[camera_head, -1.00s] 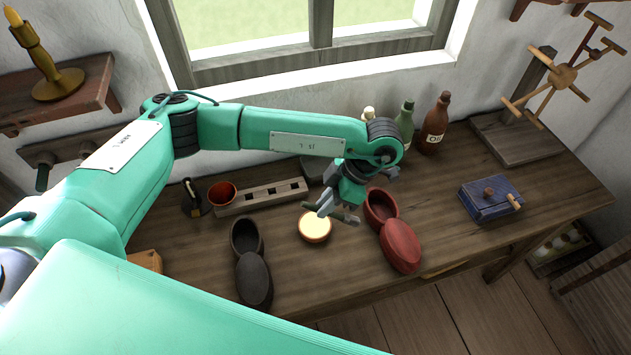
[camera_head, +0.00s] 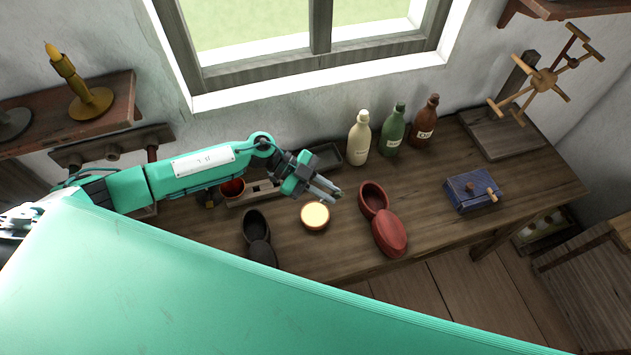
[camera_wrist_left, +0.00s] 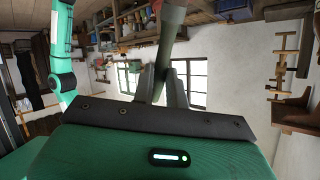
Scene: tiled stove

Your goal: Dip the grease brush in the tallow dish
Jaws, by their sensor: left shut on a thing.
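The tallow dish (camera_head: 315,217), a small round brown dish with pale cream tallow, stands on the bench between the black shoes and the red shoes. My left gripper (camera_head: 326,189) is just above and behind the dish in the head view, apart from it. It is shut on a greyish-green rod, which I take to be the grease brush (camera_wrist_left: 172,40); it shows between the fingers in the left wrist view. The bristle end cannot be made out. My right gripper is not in view.
Black shoes (camera_head: 256,226) and red shoes (camera_head: 388,234) flank the dish. A holed wooden rack (camera_head: 238,199) and a red-brown cup (camera_head: 232,188) are behind it. Three bottles (camera_head: 392,134) stand by the wall. A blue box (camera_head: 472,191) sits at right, with clear bench in front.

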